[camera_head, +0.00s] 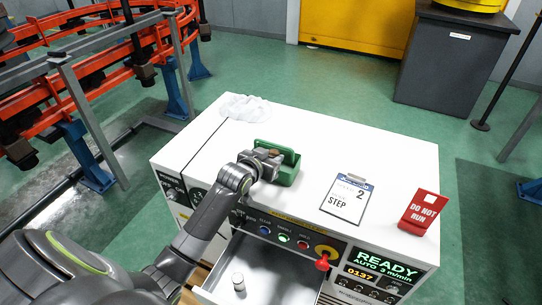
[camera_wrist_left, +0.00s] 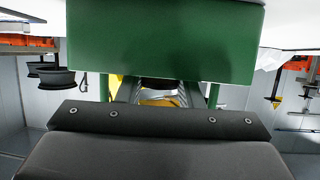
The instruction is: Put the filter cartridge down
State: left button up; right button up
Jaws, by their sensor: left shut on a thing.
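The green filter cartridge (camera_head: 289,172) is at the middle of the white cabinet's top, near its front edge. My left gripper (camera_head: 266,158) is shut on it from the left side. In the left wrist view the cartridge (camera_wrist_left: 165,42) fills the upper middle as a flat green face, with narrow green uprights below it. The fingertips are mostly hidden there. I cannot tell whether the cartridge's underside touches the cabinet top. My right gripper is not in view.
The white cabinet top (camera_head: 350,150) has free room behind the cartridge. A clipboard (camera_head: 346,200) and a red "DO NOT RUN" sign (camera_head: 419,212) stand to the right. Crumpled white material (camera_head: 245,107) lies at the back left. An open drawer (camera_head: 265,270) holds a small pale cylinder (camera_head: 238,282).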

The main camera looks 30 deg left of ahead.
pick_arm(q)
jog(key=shift+f, duration=0.15)
jog(key=o, duration=1)
jog(key=shift+c, duration=0.2)
jog(key=v, duration=1.2)
